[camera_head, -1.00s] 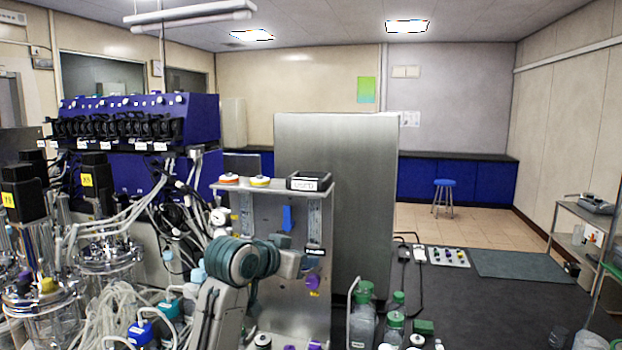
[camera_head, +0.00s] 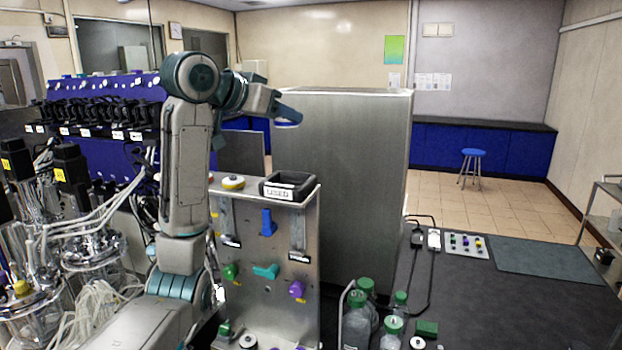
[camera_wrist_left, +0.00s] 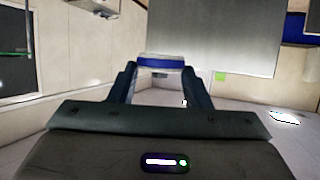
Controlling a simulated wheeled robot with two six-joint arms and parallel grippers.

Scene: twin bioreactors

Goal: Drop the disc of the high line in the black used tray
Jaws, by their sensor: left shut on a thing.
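My left gripper (camera_head: 288,115) is raised high on its arm, above and slightly behind the used tray as seen in the head view. It is shut on a disc (camera_wrist_left: 163,61), a round white piece with a blue band, which sits between the two fingertips in the left wrist view. The black used tray (camera_head: 277,191), with a white label reading USED, stands on top of the steel panel. The tray is apart from the gripper, and its inside is only partly visible. My right gripper is not in view.
A yellow-and-white disc (camera_head: 233,183) lies on the panel top left of the tray. The steel panel (camera_head: 250,300) carries a blue handle (camera_head: 267,223) and coloured valves. A tall metal cabinet (camera_head: 345,190) stands close behind. Green-capped bottles (camera_head: 357,320) stand at lower right.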

